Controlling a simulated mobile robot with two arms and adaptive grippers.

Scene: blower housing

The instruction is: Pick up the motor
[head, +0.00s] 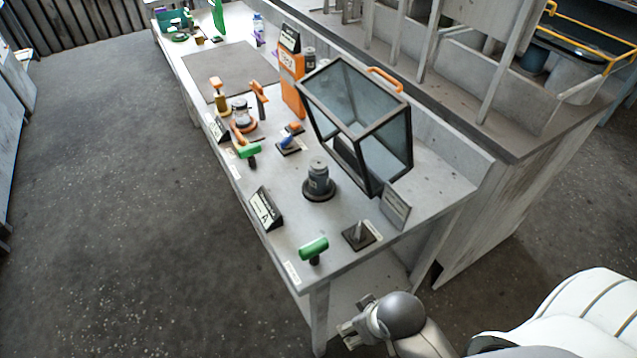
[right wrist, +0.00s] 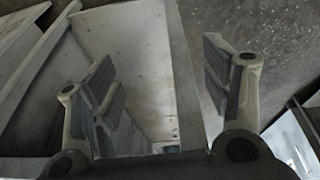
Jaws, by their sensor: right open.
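A grey cylindrical motor (head: 318,178) stands upright on a dark round base on the workbench, right of the sign marked A, in the head view. My right gripper (head: 348,332) is low at the bottom of the head view, off the bench's near end and well apart from the motor. In the right wrist view its two fingers (right wrist: 165,95) are spread with nothing between them. The motor does not show in the right wrist view. My left gripper is not in view.
A dark-framed glass case (head: 362,120) stands behind the motor. A green-handled tool (head: 314,248), a small dark block with a post (head: 359,235) and the A sign (head: 266,208) are near it. Orange, blue and green tools lie farther along the bench. The floor at left is clear.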

